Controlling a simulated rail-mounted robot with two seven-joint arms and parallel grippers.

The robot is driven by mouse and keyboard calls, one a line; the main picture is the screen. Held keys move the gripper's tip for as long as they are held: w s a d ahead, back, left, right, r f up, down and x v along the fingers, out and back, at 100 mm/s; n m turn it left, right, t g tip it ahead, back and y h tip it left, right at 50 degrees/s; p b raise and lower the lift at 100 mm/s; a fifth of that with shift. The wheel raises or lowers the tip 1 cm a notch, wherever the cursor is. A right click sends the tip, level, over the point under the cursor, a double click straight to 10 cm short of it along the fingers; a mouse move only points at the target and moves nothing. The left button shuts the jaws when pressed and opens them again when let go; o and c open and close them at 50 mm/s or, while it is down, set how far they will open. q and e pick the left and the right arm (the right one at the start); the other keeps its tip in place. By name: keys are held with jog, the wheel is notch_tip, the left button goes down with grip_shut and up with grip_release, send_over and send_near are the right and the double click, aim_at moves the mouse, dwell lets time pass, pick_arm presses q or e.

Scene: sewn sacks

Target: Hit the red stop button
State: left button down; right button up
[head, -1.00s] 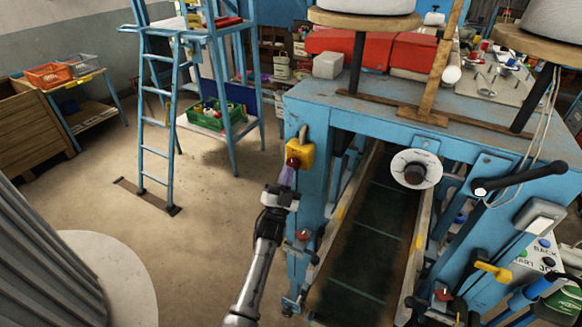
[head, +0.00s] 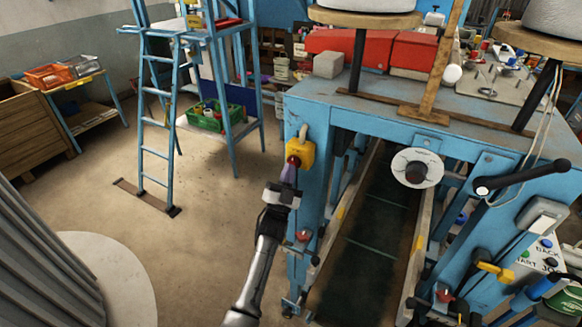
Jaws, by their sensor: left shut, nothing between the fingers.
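The red stop button (head: 293,161) sits on the front of a yellow box (head: 302,150), fixed to the blue machine's left post. My left gripper (head: 290,170) comes up from below on a grey and black arm. Its purple-tinted fingers are shut and empty. Their tips are right at the button's lower side and cover part of it. I cannot tell whether they touch it or whether the button is pressed in. My right gripper is not in view.
The blue machine frame (head: 312,205) stands close to the right of my left gripper, with a dark conveyor belt (head: 372,225) inside it. A blue ladder (head: 157,110) and a green crate (head: 208,117) stand further back left. The floor left of the gripper is clear.

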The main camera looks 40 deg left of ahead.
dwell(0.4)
pick_arm(q)
jog(key=shift+s+d+p, duration=0.15)
jog(key=shift+s+p, duration=0.5)
jog(key=shift+s, duration=0.2)
jog(key=shift+s+d+p, duration=0.2)
jog(key=shift+s+p, duration=0.6)
jog(key=shift+s, duration=0.45)
jog(key=shift+s+d+p, duration=0.15)
jog(key=shift+s+p, duration=0.6)
jog(key=shift+s, duration=0.45)
